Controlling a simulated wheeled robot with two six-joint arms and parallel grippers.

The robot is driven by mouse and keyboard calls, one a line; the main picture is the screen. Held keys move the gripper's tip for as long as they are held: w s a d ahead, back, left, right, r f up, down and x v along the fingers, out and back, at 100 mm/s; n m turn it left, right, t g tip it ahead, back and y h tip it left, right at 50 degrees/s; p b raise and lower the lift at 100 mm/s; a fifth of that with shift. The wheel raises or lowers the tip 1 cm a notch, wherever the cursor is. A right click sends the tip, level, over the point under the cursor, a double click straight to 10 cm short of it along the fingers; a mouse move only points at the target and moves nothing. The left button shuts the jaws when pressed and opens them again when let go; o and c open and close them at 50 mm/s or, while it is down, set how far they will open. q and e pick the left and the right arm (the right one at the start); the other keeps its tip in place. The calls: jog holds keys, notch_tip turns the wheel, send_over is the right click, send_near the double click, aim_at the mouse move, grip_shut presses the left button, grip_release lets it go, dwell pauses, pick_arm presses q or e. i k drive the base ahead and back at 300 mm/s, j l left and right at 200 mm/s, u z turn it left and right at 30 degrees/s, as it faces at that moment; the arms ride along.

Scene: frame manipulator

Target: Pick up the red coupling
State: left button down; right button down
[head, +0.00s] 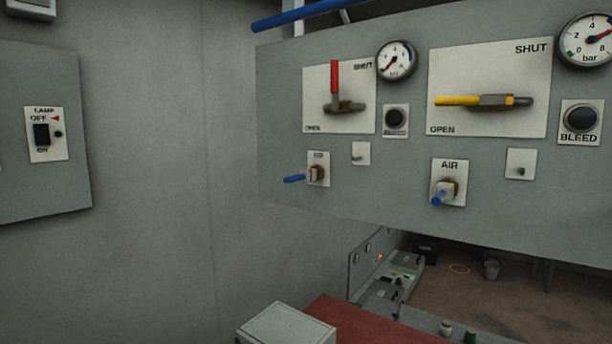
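I cannot make out a red coupling in the head view. The red thing on the grey panel (400,185) is an upright lever handle (334,77) on a valve, on a plate marked SHUT. Neither of my grippers shows in the head view.
The panel also carries a yellow lever (458,101) lying level, two blue-handled valves (294,178) (437,199), gauges (396,60) and a bleed button (580,118). A lamp switch (42,134) is on the left box.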

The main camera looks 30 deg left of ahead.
aim_at(307, 175)
jog(key=j+z, duration=0.15)
jog(key=j, duration=0.25)
jog(key=j+z, duration=0.2)
jog(key=j, duration=0.25)
jog(key=k+j+z, duration=0.15)
jog(key=j, duration=0.25)
jog(key=k+j+z, duration=0.2)
jog(key=j, duration=0.2)
jog(key=j+z, duration=0.15)
jog(key=j, duration=0.25)
